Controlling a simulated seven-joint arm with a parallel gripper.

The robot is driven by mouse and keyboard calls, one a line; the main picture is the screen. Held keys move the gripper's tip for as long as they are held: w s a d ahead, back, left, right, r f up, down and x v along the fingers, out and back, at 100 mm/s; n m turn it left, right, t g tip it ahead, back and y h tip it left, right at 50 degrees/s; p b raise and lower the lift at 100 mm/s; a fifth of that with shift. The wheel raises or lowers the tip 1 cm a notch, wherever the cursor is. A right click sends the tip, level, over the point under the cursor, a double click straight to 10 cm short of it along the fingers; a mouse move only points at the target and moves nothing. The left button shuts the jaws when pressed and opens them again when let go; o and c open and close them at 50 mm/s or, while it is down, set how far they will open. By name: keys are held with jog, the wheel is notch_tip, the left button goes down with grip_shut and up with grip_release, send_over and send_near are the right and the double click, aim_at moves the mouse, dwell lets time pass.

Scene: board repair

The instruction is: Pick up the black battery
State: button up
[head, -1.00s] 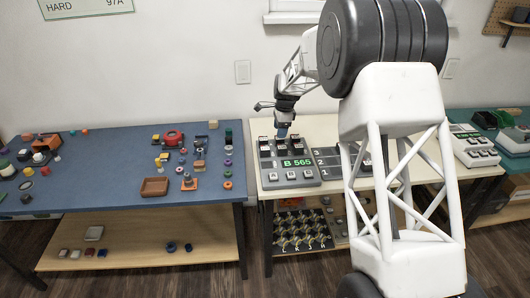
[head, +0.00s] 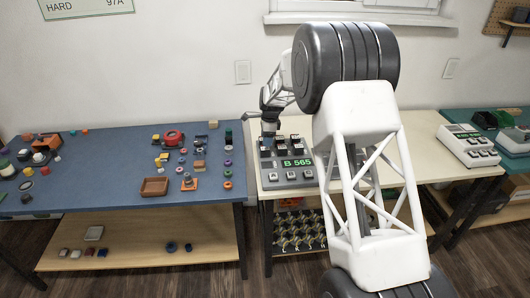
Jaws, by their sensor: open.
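I cannot single out a black battery with certainty; the parts are too small to tell. Several small black blocks (head: 295,140) stand along the back of the grey board (head: 297,162) whose green display reads B 565. A dark upright cylinder (head: 228,136) stands at the right edge of the blue table. My gripper (head: 269,128) is over the back left of the grey board, pointing down. It is open, and I see nothing held in it. Its fingertips are tiny here, and whether they touch a block cannot be told.
The blue table (head: 110,185) at left holds many small loose parts and a brown tray (head: 154,187). A rack of dark parts (head: 300,228) is on the shelf below. My arm hides the middle of the cream table (head: 420,150). A white device (head: 467,147) stands at right.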

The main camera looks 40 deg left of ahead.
aim_at(265, 149)
jog(key=shift+f, duration=0.5)
jog(key=shift+f, duration=0.15)
jog(key=shift+s+a+f, duration=0.1)
jog(key=shift+s+f, duration=0.05)
jog(key=shift+f, duration=1.1)
jog(key=shift+s+a+f, duration=0.1)
jog(key=shift+s+f, duration=0.05)
jog(key=shift+f, duration=1.05)
jog(key=c, duration=0.7)
jog(key=shift+c, duration=0.2)
jog(key=shift+r, duration=0.1)
